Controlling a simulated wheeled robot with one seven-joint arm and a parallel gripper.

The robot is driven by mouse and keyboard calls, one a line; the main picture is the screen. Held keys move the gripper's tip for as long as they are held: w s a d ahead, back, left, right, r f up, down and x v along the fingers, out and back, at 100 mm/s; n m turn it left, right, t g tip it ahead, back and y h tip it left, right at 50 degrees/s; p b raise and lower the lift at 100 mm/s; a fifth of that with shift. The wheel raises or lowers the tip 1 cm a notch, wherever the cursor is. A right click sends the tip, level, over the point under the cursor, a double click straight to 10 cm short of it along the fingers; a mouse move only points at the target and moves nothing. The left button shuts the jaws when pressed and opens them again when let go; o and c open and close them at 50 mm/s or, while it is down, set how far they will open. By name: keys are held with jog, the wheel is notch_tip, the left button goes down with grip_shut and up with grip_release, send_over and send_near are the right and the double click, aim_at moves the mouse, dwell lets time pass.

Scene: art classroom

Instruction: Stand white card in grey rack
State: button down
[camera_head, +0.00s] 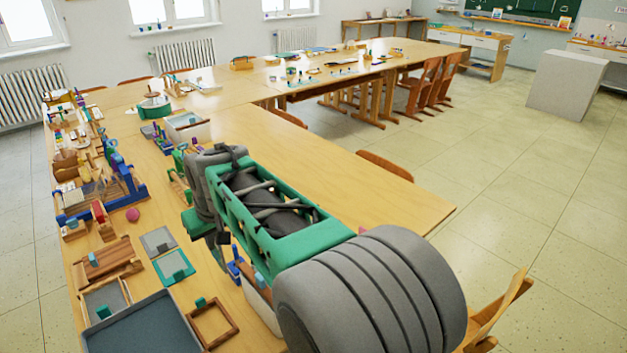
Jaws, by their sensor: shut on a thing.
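My gripper (220,256) points down over the near left table, left of my green and grey arm. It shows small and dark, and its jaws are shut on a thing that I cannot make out. I cannot pick out the white card for sure. I cannot tell which thing is the grey rack. A pale box (262,302) stands below and right of the gripper, partly hidden by my arm.
A large grey tray (150,328), an open wooden frame (213,322), a green-framed plate (174,267) and a grey plate (158,241) lie left of the gripper. A pink ball (132,214) and crowded wooden and blue items are farther left. The tabletop (330,165) beyond my arm is clear.

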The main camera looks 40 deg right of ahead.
jog(key=w+d+p, duration=0.2)
jog(key=w+d, duration=0.3)
jog(key=d, duration=0.5)
jog(key=w+d+p, duration=0.3)
jog(key=w+d, duration=0.1)
jog(key=d, duration=0.6)
jog(key=s+d+f+p, duration=0.1)
jog(key=d+f+p, duration=0.15)
jog(key=d, duration=0.65)
jog(key=d+f+p, duration=0.1)
jog(key=d+f, duration=0.3)
jog(key=d, duration=0.5)
jog(key=shift+s+f+b, duration=0.2)
jog(key=shift+f+b, duration=1.6)
jog(key=shift+f, duration=0.65)
jog(key=shift+f, duration=0.1)
jog(key=shift+f+b, duration=0.6)
jog(key=shift+f, duration=0.05)
jog(key=shift+f+b, duration=0.7)
jog(key=shift+f, duration=0.25)
jog(key=shift+f+b, duration=0.55)
jog(key=shift+f, duration=0.1)
